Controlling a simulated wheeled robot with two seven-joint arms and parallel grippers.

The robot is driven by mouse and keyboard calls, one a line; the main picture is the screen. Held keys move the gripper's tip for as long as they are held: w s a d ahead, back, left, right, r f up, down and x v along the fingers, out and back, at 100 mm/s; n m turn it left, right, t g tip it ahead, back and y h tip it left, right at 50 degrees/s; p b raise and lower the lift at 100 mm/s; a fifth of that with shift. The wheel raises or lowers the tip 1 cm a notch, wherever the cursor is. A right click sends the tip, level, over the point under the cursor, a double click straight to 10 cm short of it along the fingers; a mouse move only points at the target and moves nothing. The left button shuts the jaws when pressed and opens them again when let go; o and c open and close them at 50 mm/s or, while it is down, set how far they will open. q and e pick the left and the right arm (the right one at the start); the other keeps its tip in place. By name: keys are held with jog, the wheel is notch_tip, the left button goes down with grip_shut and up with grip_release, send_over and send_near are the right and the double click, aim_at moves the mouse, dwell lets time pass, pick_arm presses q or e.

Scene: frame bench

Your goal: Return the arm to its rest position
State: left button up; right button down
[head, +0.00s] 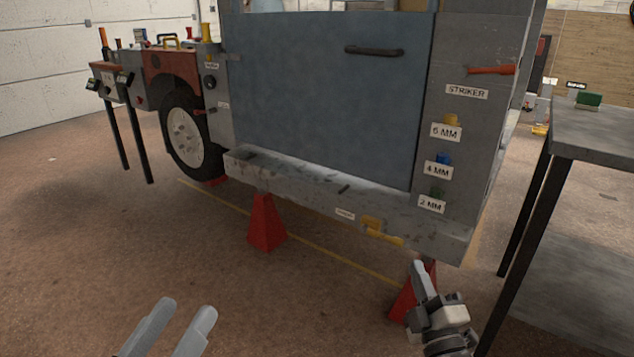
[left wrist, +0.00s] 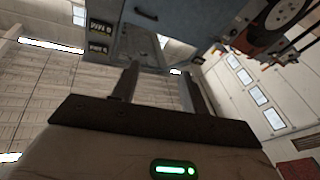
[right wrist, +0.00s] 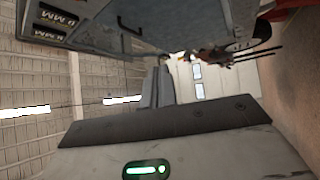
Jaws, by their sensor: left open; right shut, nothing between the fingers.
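My left gripper (head: 183,318) is at the bottom of the head view, left of centre, over bare floor. Its two fingers stand apart with nothing between them; they also show apart in the left wrist view (left wrist: 160,85). My right gripper (head: 418,270) is at the lower right of the head view, in front of a red stand. Its fingers are together and hold nothing, as the right wrist view (right wrist: 158,85) shows. Most of both arms is out of the head view.
A vehicle frame with a blue-grey door (head: 320,100) fills the middle, its grey sill (head: 330,190) above red stands (head: 266,225). A yellow part (head: 382,232) sits on the sill near my right gripper. A grey table (head: 600,135) stands at right. The floor at lower left is clear.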

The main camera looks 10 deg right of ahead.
pick_arm(q)
jog(key=s+a+f+n+g+y+p, duration=0.1)
jog(key=s+a+f+g+y+p, duration=0.3)
jog(key=p, duration=1.6)
notch_tip(320, 180, down, 4)
jog(key=a+g+y, duration=0.2)
jog(key=shift+s+a+r+g+y, duration=0.25)
jog(key=shift+g+y, duration=0.05)
jog(key=shift+y, duration=0.1)
pick_arm(e)
jog(key=s+a+r+m+g+y, duration=0.2)
jog(key=s+a+m+g, duration=0.3)
jog(key=s+a, duration=0.3)
jog(key=s+a+r+m+g+y, duration=0.3)
jog(key=s+a+r+m+g, duration=0.2)
jog(key=s+a, duration=0.3)
jog(key=shift+s+m+g, duration=0.7)
jog(key=shift+s+m, duration=0.1)
jog(key=shift+s, duration=0.05)
